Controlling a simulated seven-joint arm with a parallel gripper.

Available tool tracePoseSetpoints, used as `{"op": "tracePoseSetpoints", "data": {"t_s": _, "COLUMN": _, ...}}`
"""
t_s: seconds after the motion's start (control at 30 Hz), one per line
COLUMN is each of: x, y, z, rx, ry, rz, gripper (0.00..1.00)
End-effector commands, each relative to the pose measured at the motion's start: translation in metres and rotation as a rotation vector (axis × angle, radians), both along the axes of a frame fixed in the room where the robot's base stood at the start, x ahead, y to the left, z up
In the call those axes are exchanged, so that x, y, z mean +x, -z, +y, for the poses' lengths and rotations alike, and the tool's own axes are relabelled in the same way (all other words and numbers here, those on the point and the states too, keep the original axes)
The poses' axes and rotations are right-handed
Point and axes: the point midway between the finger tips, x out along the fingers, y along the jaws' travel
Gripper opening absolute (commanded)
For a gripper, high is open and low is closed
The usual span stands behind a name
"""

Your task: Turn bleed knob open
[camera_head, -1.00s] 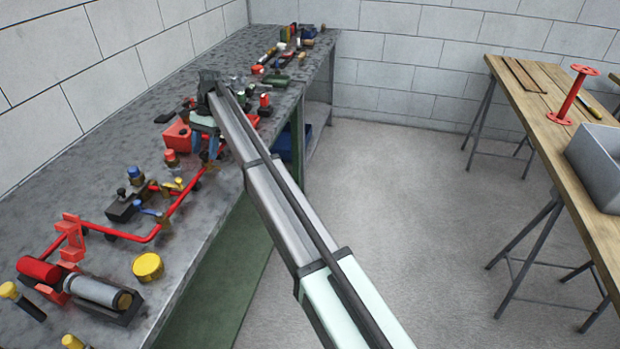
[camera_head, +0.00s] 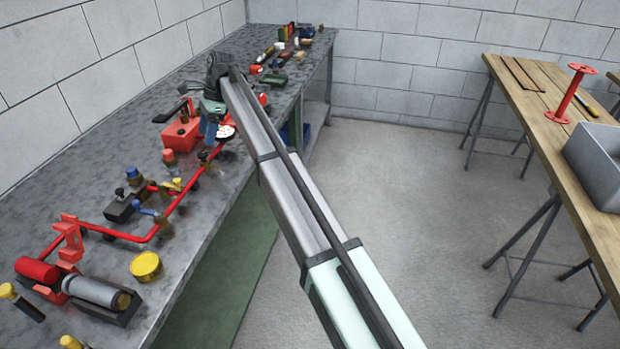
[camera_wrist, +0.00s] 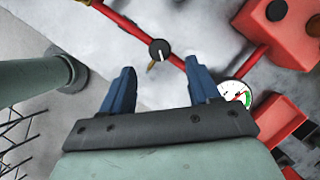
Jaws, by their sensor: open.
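In the wrist view my gripper (camera_wrist: 160,85) is open and empty, its two blue fingers spread apart. A small round black knob (camera_wrist: 159,49) with a white pointer mark sits on the red pipe (camera_wrist: 125,22), a little beyond the gap between the fingertips and not touching them. A brass stub (camera_wrist: 151,66) sticks out below the knob. In the head view my gripper (camera_head: 211,125) hangs over the bench near the far end of the red pipe (camera_head: 165,225).
A round white-and-green gauge (camera_wrist: 235,95) is close to the right finger. Red blocks (camera_wrist: 277,22) stand to the right. In the head view a yellow cap (camera_head: 146,266) and blue-topped valves stand nearer along the crowded bench (camera_head: 60,180).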

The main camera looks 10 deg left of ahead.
Motion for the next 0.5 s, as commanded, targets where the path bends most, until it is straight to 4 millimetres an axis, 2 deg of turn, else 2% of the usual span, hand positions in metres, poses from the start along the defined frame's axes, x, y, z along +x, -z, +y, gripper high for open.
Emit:
{"op": "tracePoseSetpoints", "data": {"t_s": 0.1, "x": 0.006, "y": -0.019, "z": -0.005, "rx": 0.001, "ry": -0.001, "rz": -0.001, "gripper": 0.61}}
{"op": "tracePoseSetpoints", "data": {"t_s": 0.5, "x": 0.023, "y": -0.074, "z": -0.024, "rx": 0.000, "ry": -0.002, "rz": -0.001, "gripper": 0.61}}
